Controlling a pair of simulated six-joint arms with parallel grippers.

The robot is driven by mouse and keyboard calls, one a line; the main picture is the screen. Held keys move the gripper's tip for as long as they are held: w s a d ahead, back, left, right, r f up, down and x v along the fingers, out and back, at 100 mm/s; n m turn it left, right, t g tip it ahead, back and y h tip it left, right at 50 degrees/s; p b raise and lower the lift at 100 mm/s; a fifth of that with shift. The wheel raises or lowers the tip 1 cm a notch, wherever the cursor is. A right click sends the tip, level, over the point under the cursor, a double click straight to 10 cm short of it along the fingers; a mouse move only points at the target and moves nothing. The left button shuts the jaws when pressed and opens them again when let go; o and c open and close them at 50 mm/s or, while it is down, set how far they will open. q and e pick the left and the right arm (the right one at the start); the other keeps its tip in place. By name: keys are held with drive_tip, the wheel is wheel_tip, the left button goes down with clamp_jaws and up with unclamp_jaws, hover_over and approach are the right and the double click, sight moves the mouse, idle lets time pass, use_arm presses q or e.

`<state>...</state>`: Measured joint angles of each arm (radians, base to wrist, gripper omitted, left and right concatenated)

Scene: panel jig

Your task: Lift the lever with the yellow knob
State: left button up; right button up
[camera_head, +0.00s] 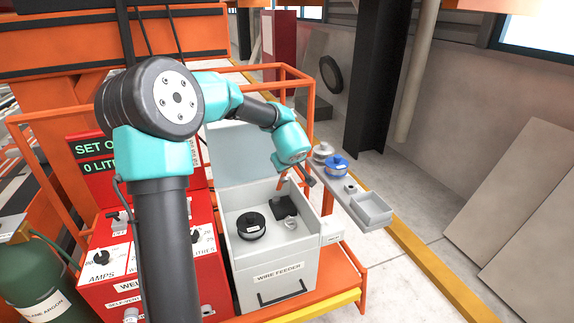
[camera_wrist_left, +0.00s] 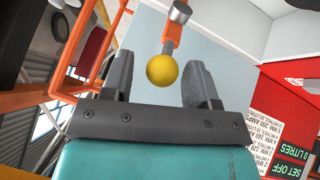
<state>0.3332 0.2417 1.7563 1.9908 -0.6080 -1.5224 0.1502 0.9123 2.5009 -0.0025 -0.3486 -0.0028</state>
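The yellow knob (camera_wrist_left: 162,70) is a round ball at the end of an orange lever (camera_wrist_left: 171,35). The lever runs up to a grey cylinder in the left wrist view. My left gripper (camera_wrist_left: 158,75) is open, with one finger on each side of the knob and a gap on both sides. In the head view my left gripper (camera_head: 308,178) is over the open wire feeder box (camera_head: 262,262), and a short orange piece of the lever (camera_head: 283,187) shows below it. The knob is hidden there. My right gripper is not in view.
The box holds a black spool (camera_head: 250,225) and a dark block (camera_head: 284,206); its pale lid (camera_head: 240,155) stands open behind. A red welder (camera_head: 100,290) is on the left. A shelf on the right holds a blue spool (camera_head: 336,165) and a grey tray (camera_head: 371,210).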

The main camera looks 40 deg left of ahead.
use_arm(q)
drive_tip(key=shift+s, duration=0.1)
drive_tip(key=v, duration=1.7)
drive_tip(key=shift+s+d, duration=0.1)
drive_tip(key=shift+d, duration=0.05)
